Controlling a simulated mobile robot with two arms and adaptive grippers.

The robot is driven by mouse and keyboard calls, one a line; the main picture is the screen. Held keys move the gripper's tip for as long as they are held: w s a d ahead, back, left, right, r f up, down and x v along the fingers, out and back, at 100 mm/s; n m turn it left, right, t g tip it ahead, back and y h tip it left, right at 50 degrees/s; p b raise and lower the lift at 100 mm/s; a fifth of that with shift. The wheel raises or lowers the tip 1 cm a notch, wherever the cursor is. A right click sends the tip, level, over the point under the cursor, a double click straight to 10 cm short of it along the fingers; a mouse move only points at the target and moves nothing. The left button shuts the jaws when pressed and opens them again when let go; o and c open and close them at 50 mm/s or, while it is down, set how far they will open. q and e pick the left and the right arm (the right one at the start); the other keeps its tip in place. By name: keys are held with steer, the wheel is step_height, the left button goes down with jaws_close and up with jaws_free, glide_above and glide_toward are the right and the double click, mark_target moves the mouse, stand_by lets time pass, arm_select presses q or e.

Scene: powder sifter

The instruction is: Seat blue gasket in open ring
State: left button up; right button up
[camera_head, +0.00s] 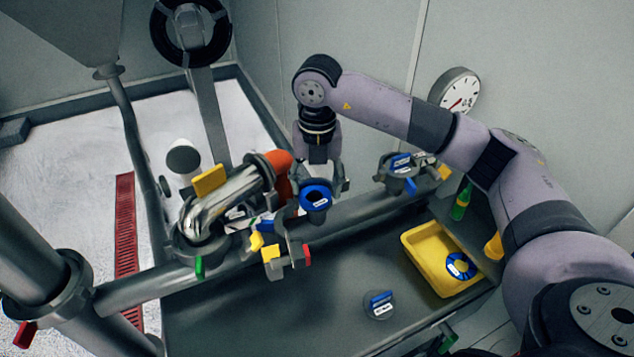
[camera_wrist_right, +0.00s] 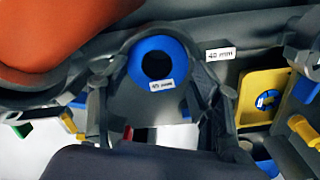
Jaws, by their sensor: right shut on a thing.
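My right gripper (camera_head: 322,180) is shut on a blue gasket (camera_head: 316,198), a ring with a dark centre hole. It holds the gasket raised above the pipework, beside the orange hose. In the right wrist view the gasket (camera_wrist_right: 176,53) shows between the fingers, with a small white size label on it. An open grey clamp ring (camera_head: 294,254) with yellow and red tabs sits just below and left of the gasket in the head view. The gasket looks apart from it. My left gripper is not in view.
A yellow tray (camera_head: 418,254) holds another blue ring (camera_head: 460,266). A blue-handled part (camera_head: 380,304) lies on the dark bench (camera_head: 300,315). Another clamp (camera_head: 399,172), a green bottle (camera_head: 461,203) and a gauge (camera_head: 454,94) are at right. A silver elbow and orange hose (camera_head: 279,166) crowd the left.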

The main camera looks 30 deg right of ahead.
steer(key=shift+s+a+f, duration=0.1)
steer(key=shift+s+f, duration=0.4)
steer(key=shift+f, duration=0.15)
steer(key=c, duration=0.4)
steer(key=shift+s, duration=0.15)
jaws_close()
steer(key=shift+s+d+r, duration=0.1)
steer(key=shift+d, duration=0.35)
steer(key=w+a, duration=0.2)
steer(key=shift+w+r+p, duration=0.3)
steer(key=shift+s+d+r, duration=0.25)
steer(key=shift+s+d, duration=0.35)
steer(key=shift+d, duration=0.1)
steer(key=shift+w+a, duration=0.15)
steer(key=shift+w, duration=0.15)
steer(key=shift+r, duration=0.15)
